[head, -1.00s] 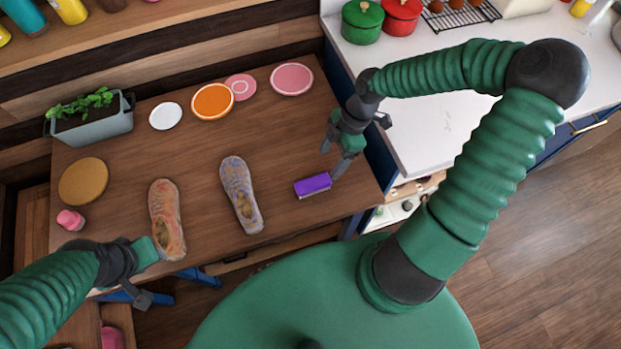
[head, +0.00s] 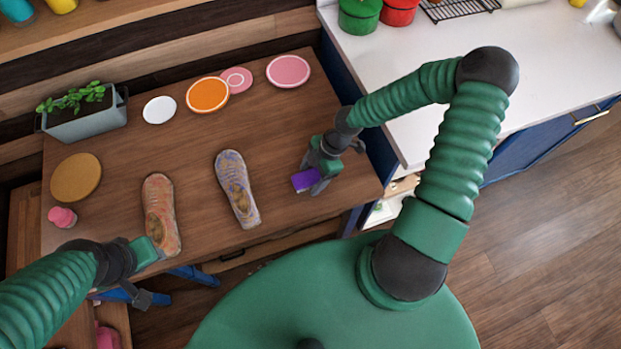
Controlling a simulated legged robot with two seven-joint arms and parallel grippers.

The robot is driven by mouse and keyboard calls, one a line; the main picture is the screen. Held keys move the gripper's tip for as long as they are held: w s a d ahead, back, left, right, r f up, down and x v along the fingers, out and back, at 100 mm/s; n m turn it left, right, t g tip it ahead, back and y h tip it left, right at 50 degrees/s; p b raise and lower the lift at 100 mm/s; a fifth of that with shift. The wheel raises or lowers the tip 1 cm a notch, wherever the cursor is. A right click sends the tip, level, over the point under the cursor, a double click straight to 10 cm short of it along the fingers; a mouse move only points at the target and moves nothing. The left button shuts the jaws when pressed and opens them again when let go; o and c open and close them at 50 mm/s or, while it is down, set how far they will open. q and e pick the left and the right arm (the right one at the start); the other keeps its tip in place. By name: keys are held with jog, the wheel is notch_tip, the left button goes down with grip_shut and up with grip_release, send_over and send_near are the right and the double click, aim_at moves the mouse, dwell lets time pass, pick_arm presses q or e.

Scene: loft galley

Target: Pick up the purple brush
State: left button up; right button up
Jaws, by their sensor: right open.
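The purple brush (head: 303,181) lies on the wooden table near its right front part. Only its left part shows; my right gripper (head: 316,178) covers the rest. The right gripper is open and reaches down over the brush, its fingers around or just above the brush's right part. I cannot tell whether they touch it. My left gripper (head: 148,275) is at the table's front left edge, beside the orange-brown shoe and away from the brush. Its jaw state is not clear.
An orange-brown shoe (head: 161,214) and a blue-yellow shoe (head: 237,188) lie left of the brush. Plates, including an orange one (head: 207,95), and a planter (head: 86,118) line the table's back. A white counter (head: 420,60) stands to the right.

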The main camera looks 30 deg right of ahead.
jog(key=shift+a+f, duration=0.1)
jog(key=shift+f, duration=0.25)
jog(key=shift+c, duration=0.3)
grip_shut()
